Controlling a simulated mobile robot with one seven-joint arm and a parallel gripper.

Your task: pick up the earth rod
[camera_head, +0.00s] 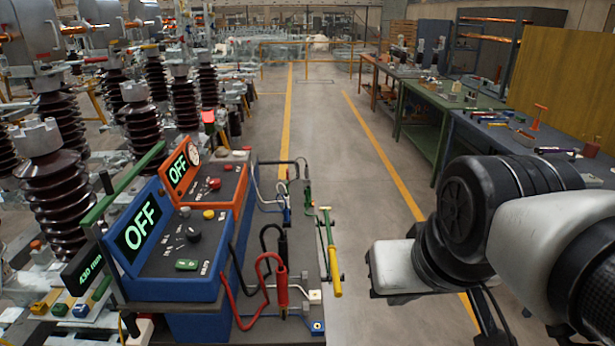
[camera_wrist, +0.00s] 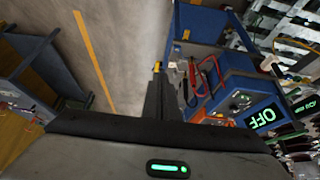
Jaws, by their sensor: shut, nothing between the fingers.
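The earth rod (camera_head: 330,250) is a thin green and yellow rod with a thicker yellow handle at its near end. In the head view it lies along the right edge of the grey bench top, beside the test leads. In the wrist view a small yellow piece, seemingly its handle (camera_wrist: 157,67), shows just past my fingertips; the rest is hidden or too small to tell. My gripper (camera_wrist: 158,84) is shut and empty, its dark fingers together. The fingers are not clear in the head view, where my pale hand sits right of the rod, apart from it.
A blue and orange control box (camera_head: 180,240) with OFF displays stands left of the rod. Red (camera_head: 282,290) and black test leads lie between them. Tall brown insulators (camera_head: 60,190) fill the left. Workbenches (camera_head: 450,125) line the right; the aisle floor between is clear.

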